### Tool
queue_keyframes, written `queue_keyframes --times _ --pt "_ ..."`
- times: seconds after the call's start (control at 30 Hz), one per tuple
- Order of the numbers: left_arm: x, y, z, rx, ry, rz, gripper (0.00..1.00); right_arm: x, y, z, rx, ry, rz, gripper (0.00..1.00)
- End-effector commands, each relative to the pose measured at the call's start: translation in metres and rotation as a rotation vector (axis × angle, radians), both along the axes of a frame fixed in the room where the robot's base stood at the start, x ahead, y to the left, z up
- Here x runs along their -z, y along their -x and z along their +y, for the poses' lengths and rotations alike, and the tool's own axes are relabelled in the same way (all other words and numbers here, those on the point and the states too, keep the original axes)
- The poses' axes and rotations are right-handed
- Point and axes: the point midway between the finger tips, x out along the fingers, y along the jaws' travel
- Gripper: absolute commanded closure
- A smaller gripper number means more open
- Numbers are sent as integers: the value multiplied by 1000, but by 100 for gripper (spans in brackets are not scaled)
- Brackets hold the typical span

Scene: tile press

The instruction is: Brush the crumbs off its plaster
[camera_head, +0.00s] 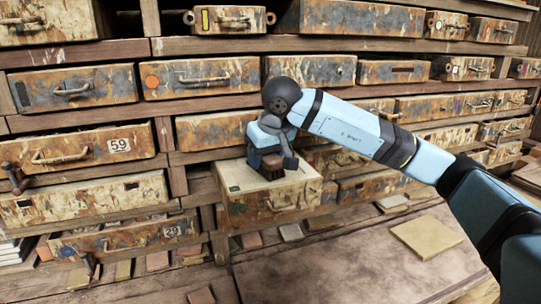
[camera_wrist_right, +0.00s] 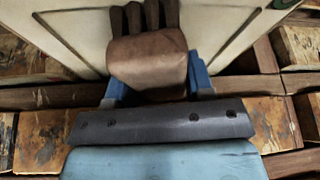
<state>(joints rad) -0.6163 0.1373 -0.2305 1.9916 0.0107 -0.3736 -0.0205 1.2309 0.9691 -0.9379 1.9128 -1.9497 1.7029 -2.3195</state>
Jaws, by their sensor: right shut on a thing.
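A box-like drawer with a pale, plaster-like top (camera_head: 293,190) juts from the shelving at the middle of the head view. Its pale surface also fills much of the upper right wrist view (camera_wrist_right: 75,38). My right gripper (camera_head: 268,160) is over this top, pointing down. It is shut on a brown block-shaped brush (camera_wrist_right: 148,58), whose dark brown tufts point toward the pale surface. I cannot tell whether the tufts touch it. Crumbs are not clear in either view; the gripper and brush hide part of the top. My left gripper is not in view.
Worn, paint-flaked drawers with metal handles fill the wooden shelving (camera_head: 220,45) around the pale top. Several small tiles lie low in front, and a larger tan tile (camera_head: 427,237) lies on the brown slab (camera_head: 350,265) at right.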

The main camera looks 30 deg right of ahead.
Motion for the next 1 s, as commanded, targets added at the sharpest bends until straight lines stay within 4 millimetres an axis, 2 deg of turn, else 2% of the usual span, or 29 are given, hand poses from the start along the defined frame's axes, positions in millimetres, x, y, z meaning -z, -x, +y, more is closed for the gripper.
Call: queue_keyframes --times 0.23,0.47,0.8,1.0 --pt "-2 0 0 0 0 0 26 -1 -5 22 -4 -2 2 81" --pt "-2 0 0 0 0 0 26 -1 -7 28 -2 0 0 81" --pt "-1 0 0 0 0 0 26 2 -14 54 -4 -1 1 81" --pt "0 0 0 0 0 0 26 2 -14 56 -1 -1 2 81"
